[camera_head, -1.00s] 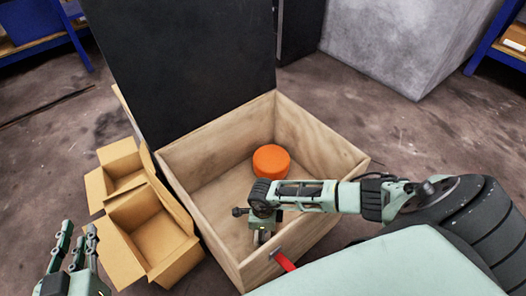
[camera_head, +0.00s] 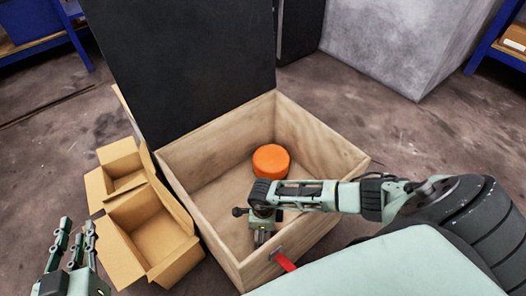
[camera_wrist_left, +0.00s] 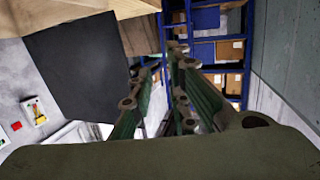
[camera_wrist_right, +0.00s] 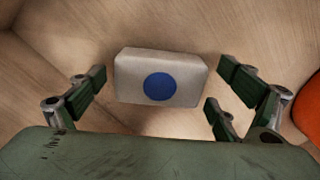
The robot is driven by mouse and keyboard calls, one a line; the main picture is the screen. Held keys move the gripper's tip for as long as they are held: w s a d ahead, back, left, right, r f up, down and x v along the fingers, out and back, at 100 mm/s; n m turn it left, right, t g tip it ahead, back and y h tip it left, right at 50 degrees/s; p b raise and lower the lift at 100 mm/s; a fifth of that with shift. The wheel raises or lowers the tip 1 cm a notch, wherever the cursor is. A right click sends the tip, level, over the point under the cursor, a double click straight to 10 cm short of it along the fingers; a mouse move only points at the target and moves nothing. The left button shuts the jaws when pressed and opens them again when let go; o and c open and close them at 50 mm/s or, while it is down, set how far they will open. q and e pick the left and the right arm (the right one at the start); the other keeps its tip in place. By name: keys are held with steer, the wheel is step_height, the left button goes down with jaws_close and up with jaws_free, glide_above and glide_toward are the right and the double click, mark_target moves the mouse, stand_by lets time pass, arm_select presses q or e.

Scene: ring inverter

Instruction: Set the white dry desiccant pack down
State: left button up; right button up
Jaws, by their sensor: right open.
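The white desiccant pack (camera_wrist_right: 160,78), a small block with a round blue dot, lies against the bare wood inside the wooden crate (camera_head: 215,137). It shows in the right wrist view between the fingers of my right gripper (camera_wrist_right: 161,92). That gripper is open, with a clear gap on each side of the pack. In the head view my right gripper (camera_head: 262,238) is low inside the crate near its front wall, and the pack is hidden there. My left gripper (camera_head: 77,225) is outside the crate at the lower left, with its fingers apart and nothing between them.
An orange round thing (camera_head: 271,160) sits in the crate beyond my right gripper. The crate's dark lid (camera_head: 185,65) stands open at the back. Two open cardboard boxes (camera_head: 122,258) stand left of the crate. A red strap (camera_head: 285,262) hangs at its front.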

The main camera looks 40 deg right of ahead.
step_height(320, 180, up, 6)
steer(key=shift+f+p, duration=0.25)
steer(key=shift+p, duration=0.9)
arm_select(q)
steer(key=s+a+f+g+y+p, duration=0.1)
steer(key=s+a+f+g, duration=0.2)
steer(key=s+f+g, duration=0.3)
steer(key=s+a+f+g+y+p, duration=0.1)
steer(key=s+a+f+g+y, duration=0.1)
steer(key=s+f+g, duration=0.3)
steer(key=s+a+f, duration=0.1)
steer(key=s+f, duration=0.2)
steer(key=s, duration=0.3)
steer(key=shift+s+a+n+g, duration=0.25)
steer(key=shift+a+n+g, duration=0.05)
steer(key=shift+g, duration=0.1)
arm_select(e)
step_height(320, 180, up, 7)
steer(key=shift+f, duration=0.15)
